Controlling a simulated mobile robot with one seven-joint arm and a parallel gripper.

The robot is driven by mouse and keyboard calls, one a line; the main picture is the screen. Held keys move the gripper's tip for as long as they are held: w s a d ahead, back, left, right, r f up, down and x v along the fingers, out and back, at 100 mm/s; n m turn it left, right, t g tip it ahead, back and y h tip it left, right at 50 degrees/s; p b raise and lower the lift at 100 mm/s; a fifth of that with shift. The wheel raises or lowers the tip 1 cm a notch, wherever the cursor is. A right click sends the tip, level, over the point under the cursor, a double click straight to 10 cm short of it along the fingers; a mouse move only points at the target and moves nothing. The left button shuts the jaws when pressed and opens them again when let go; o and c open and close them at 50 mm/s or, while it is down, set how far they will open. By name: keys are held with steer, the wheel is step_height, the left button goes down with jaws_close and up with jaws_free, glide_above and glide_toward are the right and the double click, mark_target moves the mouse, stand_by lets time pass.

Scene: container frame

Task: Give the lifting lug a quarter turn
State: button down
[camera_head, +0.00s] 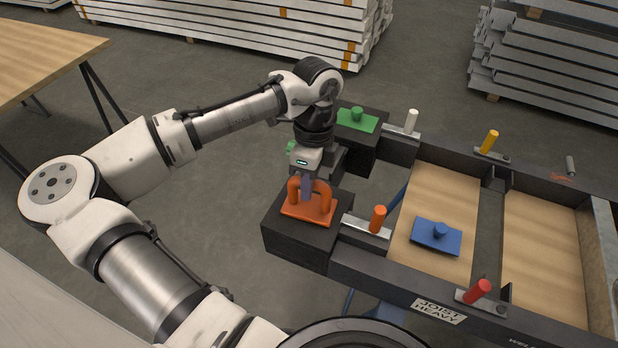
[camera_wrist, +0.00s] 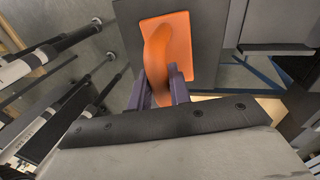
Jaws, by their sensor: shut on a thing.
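The orange lifting lug (camera_head: 324,196) is an arch on a square orange plate (camera_head: 300,212), on top of a dark corner block (camera_head: 290,240) of the frame. In the wrist view, the lug (camera_wrist: 158,50) runs down between two purple fingers, with its plate (camera_wrist: 181,38) beyond. My gripper (camera_head: 306,190) points down over the plate and is shut on the lug; its fingers (camera_wrist: 160,88) lie on either side of the orange bar. The fingers and wrist hide part of the arch in the head view.
A green knobbed plate (camera_head: 357,121) sits on the farther corner block, close behind my wrist. An orange-handled latch (camera_head: 378,219) stands just right of the lug's block. A blue knobbed plate (camera_head: 436,236) lies on a wooden panel. White (camera_head: 411,121), yellow (camera_head: 489,141) and red (camera_head: 477,291) handles stand along the frame.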

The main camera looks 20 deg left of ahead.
steer(key=shift+n+h+p, duration=0.3)
steer(key=shift+n+p, duration=0.6)
steer(key=shift+n, duration=0.7)
steer(key=shift+f, duration=0.1)
steer(key=shift+n+p, duration=0.35)
steer(key=shift+n, duration=0.15)
steer(key=shift+n+t+h+p, duration=0.35)
steer(key=shift+n+p, duration=0.6)
steer(key=shift+n, duration=0.75)
steer(key=shift+n, duration=0.3)
steer(key=shift+p, duration=0.35)
steer(key=shift+n+t+h+p, duration=0.25)
steer(key=shift+n+p, duration=0.5)
steer(key=shift+n, duration=1.25)
